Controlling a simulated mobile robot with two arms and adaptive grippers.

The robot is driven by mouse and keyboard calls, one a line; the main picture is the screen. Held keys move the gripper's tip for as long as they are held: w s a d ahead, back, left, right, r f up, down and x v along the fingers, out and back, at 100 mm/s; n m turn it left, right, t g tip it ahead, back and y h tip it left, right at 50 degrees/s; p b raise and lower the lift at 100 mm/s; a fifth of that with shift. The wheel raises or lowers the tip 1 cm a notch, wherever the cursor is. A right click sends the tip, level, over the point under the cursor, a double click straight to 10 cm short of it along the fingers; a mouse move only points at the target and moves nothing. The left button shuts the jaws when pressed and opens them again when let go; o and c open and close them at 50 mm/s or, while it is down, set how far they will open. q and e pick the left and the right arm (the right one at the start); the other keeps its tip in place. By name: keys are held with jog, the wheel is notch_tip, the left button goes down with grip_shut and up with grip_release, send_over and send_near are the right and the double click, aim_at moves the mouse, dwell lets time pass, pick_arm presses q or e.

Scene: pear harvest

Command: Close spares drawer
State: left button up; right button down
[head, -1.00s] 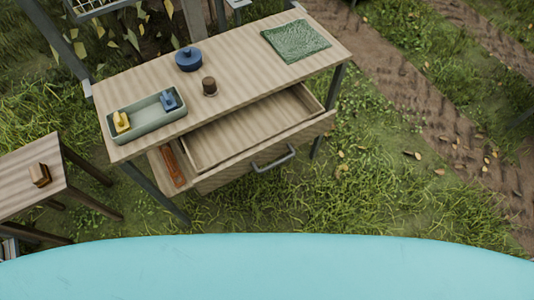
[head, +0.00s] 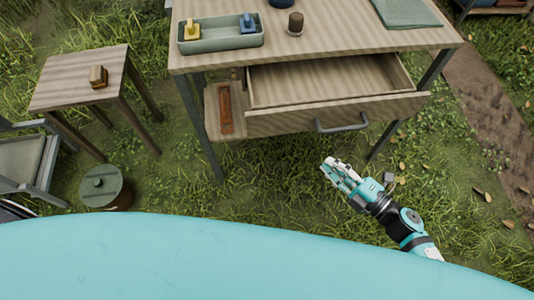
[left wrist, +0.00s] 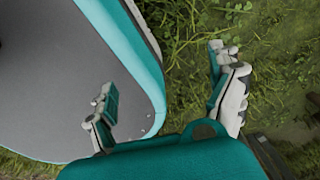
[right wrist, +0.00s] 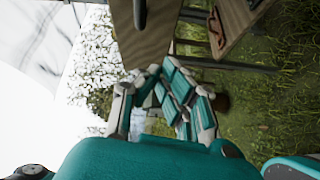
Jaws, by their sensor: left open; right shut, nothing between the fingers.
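The spares drawer (head: 290,118) stands pulled out of the wooden workbench (head: 320,47) in the head view, and its inside looks empty. Its grey bar handle (head: 341,124) is on the front panel. My right gripper (head: 335,168) is shut and empty, below and in front of the handle, apart from it. In the right wrist view my right gripper's fingers (right wrist: 170,92) are together, with the wooden bench and drawer parts above them. My left gripper (left wrist: 165,85) is open and empty over grass, beside a grey and teal part of my body; it is not in the head view.
A green tray (head: 222,43) with a yellow and a blue item, a brown cup (head: 296,23) and a green cloth (head: 408,12) are on the bench. An orange-brown tool (head: 225,108) lies on a shelf left of the drawer. A side table (head: 75,83) and lidded pot (head: 103,187) stand left.

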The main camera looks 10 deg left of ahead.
jog(key=s+a+r+n+g+y, duration=0.2)
jog(key=s+a+r+n+g, duration=0.1)
jog(key=n, duration=0.1)
jog(key=p, duration=0.1)
send_near(268, 126)
jog(key=s+a, duration=0.2)
jog(key=a, duration=0.2)
jog(key=w, duration=0.3)
jog(key=shift+w+a+f, duration=0.1)
jog(key=shift+w+a, duration=0.05)
jog(key=shift+a, duration=0.1)
jog(key=shift+w+a, duration=0.1)
jog(key=shift+w, duration=0.2)
pick_arm(q)
jog(key=shift+w+r, duration=0.1)
